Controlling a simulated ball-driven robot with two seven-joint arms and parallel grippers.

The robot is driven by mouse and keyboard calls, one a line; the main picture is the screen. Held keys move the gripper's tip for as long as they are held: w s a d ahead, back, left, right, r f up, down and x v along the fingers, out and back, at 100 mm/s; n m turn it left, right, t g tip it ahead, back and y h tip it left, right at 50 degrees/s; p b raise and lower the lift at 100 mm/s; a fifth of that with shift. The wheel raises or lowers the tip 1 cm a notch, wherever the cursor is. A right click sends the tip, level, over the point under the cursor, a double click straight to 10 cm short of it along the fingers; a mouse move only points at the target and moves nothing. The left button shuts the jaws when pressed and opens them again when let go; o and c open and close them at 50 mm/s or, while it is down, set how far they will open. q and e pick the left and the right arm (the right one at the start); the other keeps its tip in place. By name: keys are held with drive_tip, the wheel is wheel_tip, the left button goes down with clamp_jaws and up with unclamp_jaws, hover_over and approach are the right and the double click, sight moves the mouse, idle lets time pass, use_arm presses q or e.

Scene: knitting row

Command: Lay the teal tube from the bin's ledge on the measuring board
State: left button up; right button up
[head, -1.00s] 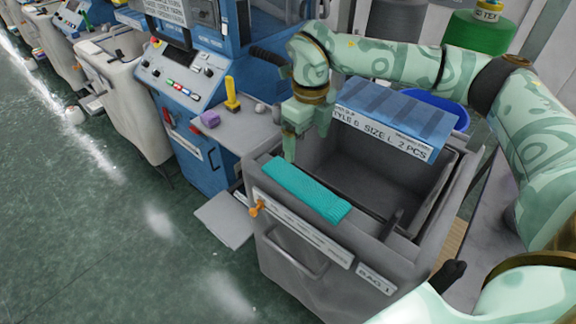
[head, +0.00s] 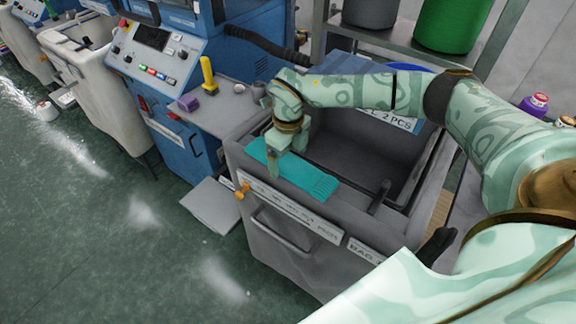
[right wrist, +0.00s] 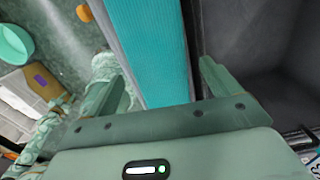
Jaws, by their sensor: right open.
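The teal tube (head: 302,180) is a flat, ribbed knit strip lying along the front ledge of the grey bin (head: 300,275). My right gripper (head: 285,160) points down over the tube's left part. In the right wrist view my right gripper (right wrist: 160,82) is open, one finger on each side of the teal tube (right wrist: 150,45); I cannot tell whether they touch it. The fingers hide a little of the tube in the head view. I cannot make out the measuring board for sure. My left gripper is not in view.
An orange knob (head: 243,190) sticks out of the bin's front. A blue machine (head: 185,120) with a small side table (head: 225,112) stands at left; the table carries a purple block (head: 189,103) and a yellow-handled tool (head: 208,75).

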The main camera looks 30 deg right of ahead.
drive_tip(key=shift+f, duration=0.7)
drive_tip(key=shift+r, duration=0.1)
drive_tip(key=c, duration=1.1)
drive_tip(key=shift+o, duration=0.2)
